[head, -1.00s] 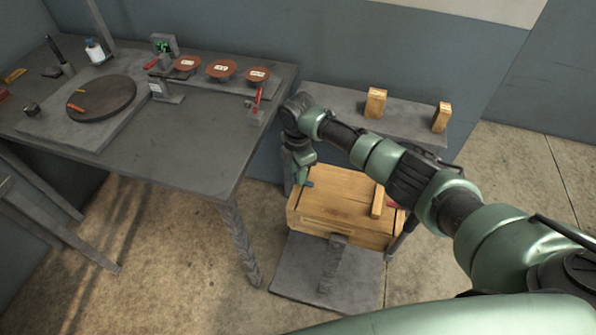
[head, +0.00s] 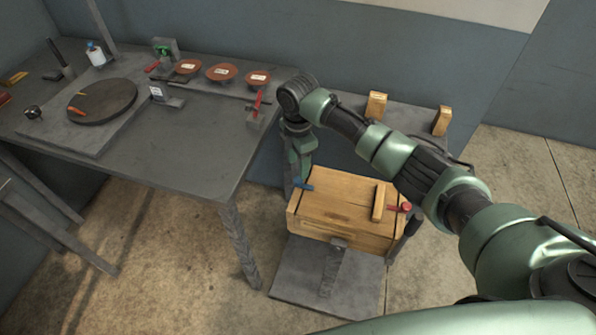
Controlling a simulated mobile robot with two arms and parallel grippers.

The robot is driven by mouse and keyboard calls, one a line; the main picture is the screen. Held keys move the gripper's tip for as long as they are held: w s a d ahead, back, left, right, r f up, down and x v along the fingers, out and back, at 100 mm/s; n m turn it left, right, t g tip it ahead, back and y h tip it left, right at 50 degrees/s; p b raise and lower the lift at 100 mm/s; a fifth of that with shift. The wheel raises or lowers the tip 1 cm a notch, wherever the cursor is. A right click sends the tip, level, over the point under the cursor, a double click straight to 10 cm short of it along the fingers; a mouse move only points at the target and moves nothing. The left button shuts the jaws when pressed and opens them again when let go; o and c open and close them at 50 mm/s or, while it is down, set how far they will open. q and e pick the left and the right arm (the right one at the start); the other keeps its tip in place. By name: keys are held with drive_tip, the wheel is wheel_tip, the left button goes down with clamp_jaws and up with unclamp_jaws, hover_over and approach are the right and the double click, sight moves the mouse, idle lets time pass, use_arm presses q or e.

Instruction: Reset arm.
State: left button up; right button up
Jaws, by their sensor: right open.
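My right arm comes in from the right side of the head view and bends down at its wrist. My right gripper (head: 303,184) points down near the back left corner of a wooden box (head: 340,215) and is open. A blue piece shows at its tip; I cannot tell whether it touches the box. Nothing shows held between the fingers. My left gripper is not in view.
A dark table (head: 185,150) at left bears a round dark plate (head: 102,101), several red-brown discs (head: 222,73) and a white bottle (head: 95,54). Two wooden blocks (head: 376,104) stand on a grey shelf behind the arm. The box sits on a grey stand (head: 325,283).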

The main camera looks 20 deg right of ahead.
drive_tip(key=shift+r, duration=1)
